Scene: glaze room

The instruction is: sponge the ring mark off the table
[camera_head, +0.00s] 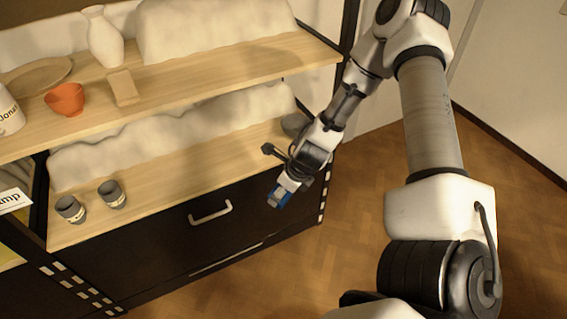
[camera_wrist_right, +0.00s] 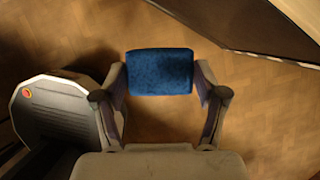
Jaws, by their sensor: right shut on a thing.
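My right gripper (camera_head: 284,190) is shut on a blue sponge (camera_head: 279,198), in front of the shelf unit's right end. In the right wrist view the sponge (camera_wrist_right: 160,72) sits between both fingers of the gripper (camera_wrist_right: 161,95), with the wooden floor below it. I see no ring mark in either view. I cannot tell any separate table here; the wooden surfaces in view are the upper shelf board (camera_head: 190,82) and the lower board (camera_head: 165,190). My left gripper is in neither view.
The upper board holds a white vase (camera_head: 103,38), an orange bowl (camera_head: 66,99), a small tan block (camera_head: 123,87) and a plate (camera_head: 38,75). Two grey cups (camera_head: 111,194) stand on the lower board. A dark drawer with a handle (camera_head: 211,213) is below. Floor (camera_head: 340,235) at right is clear.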

